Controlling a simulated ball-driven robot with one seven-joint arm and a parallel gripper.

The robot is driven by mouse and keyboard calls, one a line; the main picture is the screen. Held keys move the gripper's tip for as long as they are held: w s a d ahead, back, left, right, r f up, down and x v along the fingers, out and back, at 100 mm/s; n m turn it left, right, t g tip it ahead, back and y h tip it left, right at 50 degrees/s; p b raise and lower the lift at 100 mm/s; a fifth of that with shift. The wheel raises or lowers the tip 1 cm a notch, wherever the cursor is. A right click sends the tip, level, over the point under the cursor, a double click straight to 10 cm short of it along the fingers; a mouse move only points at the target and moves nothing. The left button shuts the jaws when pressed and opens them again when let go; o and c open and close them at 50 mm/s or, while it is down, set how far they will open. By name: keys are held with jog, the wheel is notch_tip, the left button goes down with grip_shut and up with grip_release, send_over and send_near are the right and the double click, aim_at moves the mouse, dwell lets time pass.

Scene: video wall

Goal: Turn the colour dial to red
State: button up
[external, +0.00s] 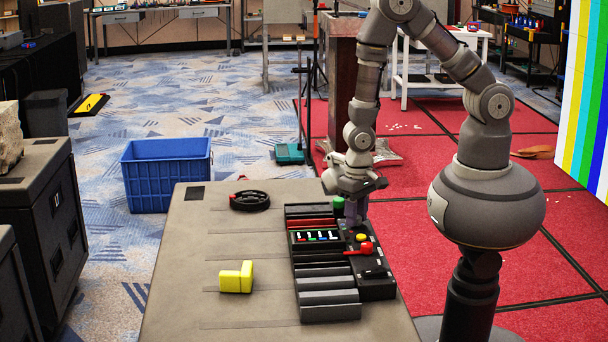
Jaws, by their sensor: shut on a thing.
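A black control panel (374,285) lies on the right part of the grey table. My gripper (355,221) points down at the far end of this panel and is shut on a small part there, most likely the colour dial. The fingers hide the dial, so its setting cannot be read. A green knob (338,203) is just left of the fingers. A yellow button (361,237) and a red knob (366,248) are just in front of them. The video wall (590,90) at the right edge shows vertical colour bars.
Left of the panel are a dark unit with a small lit screen (316,236) and grey ridged blocks (328,297). A black ring (250,201) and a yellow block (236,278) lie on the table (190,275). A blue crate (166,175) stands on the floor behind.

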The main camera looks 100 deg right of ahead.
jog(key=n, duration=0.4)
jog(key=shift+n, duration=0.4)
jog(key=n, duration=0.5)
jog(key=shift+p, duration=0.35)
jog(key=n, duration=0.4)
jog(key=shift+n, duration=0.4)
jog(key=n+p, duration=0.1)
jog(key=n, duration=0.3)
jog(key=shift+n, duration=0.4)
jog(key=o, duration=1)
jog(key=shift+d, duration=0.1)
jog(key=shift+o, duration=0.2)
jog(key=shift+r, duration=0.1)
